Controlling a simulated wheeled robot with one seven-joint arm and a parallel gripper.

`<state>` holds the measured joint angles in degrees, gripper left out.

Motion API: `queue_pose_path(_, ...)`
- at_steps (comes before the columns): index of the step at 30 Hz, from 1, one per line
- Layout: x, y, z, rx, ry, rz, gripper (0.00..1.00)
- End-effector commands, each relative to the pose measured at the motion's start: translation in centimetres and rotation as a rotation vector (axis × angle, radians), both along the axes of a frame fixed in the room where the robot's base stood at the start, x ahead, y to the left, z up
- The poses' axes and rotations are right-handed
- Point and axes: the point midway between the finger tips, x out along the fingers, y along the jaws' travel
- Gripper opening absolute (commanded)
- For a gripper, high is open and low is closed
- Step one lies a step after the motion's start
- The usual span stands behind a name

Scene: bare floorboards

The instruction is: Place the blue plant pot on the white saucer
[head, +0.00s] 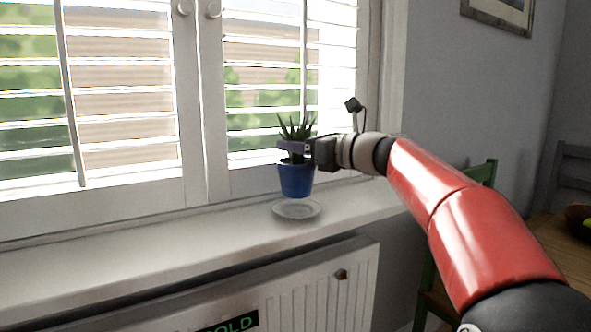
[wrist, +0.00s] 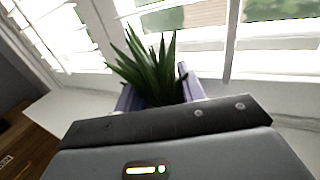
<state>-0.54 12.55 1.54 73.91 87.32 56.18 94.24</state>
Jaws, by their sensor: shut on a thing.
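The blue plant pot (head: 296,180) holds a spiky green plant (head: 296,130) and is upright in the head view. My gripper (head: 292,147) is shut on the pot near its rim, coming from the right. The white saucer (head: 297,209) lies on the window sill, below the pot; a narrow gap seems to show between the pot's base and the saucer. In the wrist view the plant (wrist: 152,72) rises between my purple fingers (wrist: 155,95). The pot's body and the saucer are hidden there by the gripper housing.
The white sill (head: 150,252) runs along the shuttered window (head: 120,100), with clear room left of the saucer. A white radiator (head: 310,285) is below the sill. A green chair (head: 435,290) and a wooden table (head: 560,245) stand at the right.

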Motion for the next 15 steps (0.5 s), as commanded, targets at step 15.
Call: queue_pose_path(15,0.3,-0.6,-3.8,0.0,-0.001,-0.001,0.0)
